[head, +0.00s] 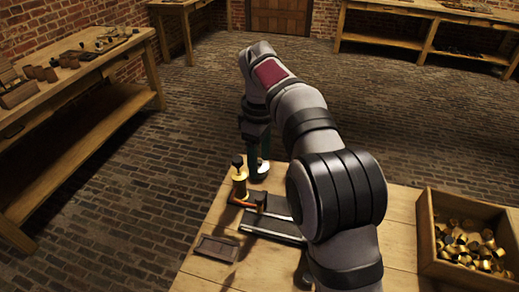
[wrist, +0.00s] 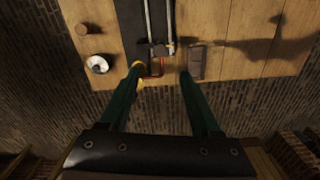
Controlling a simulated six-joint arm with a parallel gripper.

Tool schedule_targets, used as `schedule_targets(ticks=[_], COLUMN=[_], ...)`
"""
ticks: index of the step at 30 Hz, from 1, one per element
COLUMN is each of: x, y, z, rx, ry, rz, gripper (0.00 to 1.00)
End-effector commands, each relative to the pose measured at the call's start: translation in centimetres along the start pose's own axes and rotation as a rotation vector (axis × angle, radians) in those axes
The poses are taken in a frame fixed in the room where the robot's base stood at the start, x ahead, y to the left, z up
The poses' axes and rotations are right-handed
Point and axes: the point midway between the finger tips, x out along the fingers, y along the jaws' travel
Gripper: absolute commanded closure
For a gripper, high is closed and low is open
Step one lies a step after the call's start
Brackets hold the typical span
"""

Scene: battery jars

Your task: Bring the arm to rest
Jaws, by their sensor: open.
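My gripper (wrist: 161,70) is open and empty, its two green fingers apart above the table's edge. In the head view my gripper (head: 256,172) hangs at the table's far left corner, partly hidden by my arm. A brass jar with a black knob (head: 239,178) stands upright close beside it. In the wrist view a bit of yellow (wrist: 139,83) shows behind the left finger, mostly hidden. A pale round piece with a dark centre (wrist: 97,65) is left of the fingers. I cannot tell whether the fingers touch anything.
A dark mat with metal rods (wrist: 155,20) lies on the table, with a dark plaque (head: 217,248) near it. A wooden crate of brass pieces (head: 428,240) is at the right. A workbench (head: 90,68) stands apart at the left; brick floor lies between.

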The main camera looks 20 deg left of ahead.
Motion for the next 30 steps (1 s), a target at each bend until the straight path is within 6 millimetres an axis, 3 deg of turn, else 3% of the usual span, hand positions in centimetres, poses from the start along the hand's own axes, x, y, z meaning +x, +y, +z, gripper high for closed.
schedule_targets(ticks=[3,6,21,23,26,27,30], x=[-2.2,-3.2,-3.6,-4.5,-6.2,-6.5,-5.5], y=[0.1,0.0,-0.1,-0.6,-3.4,-5.4,-11.9], z=[0.0,0.0,0.5,2.4,8.7,11.7,18.2], rx=[-0.001,-0.001,0.023,0.111,0.435,0.606,1.041], ry=[0.001,0.0,0.0,0.005,0.02,0.028,0.045], rz=[0.003,0.001,-0.002,-0.008,-0.03,-0.043,-0.082], gripper=[0.36,0.36,0.36,0.36,0.36,0.36,0.36])
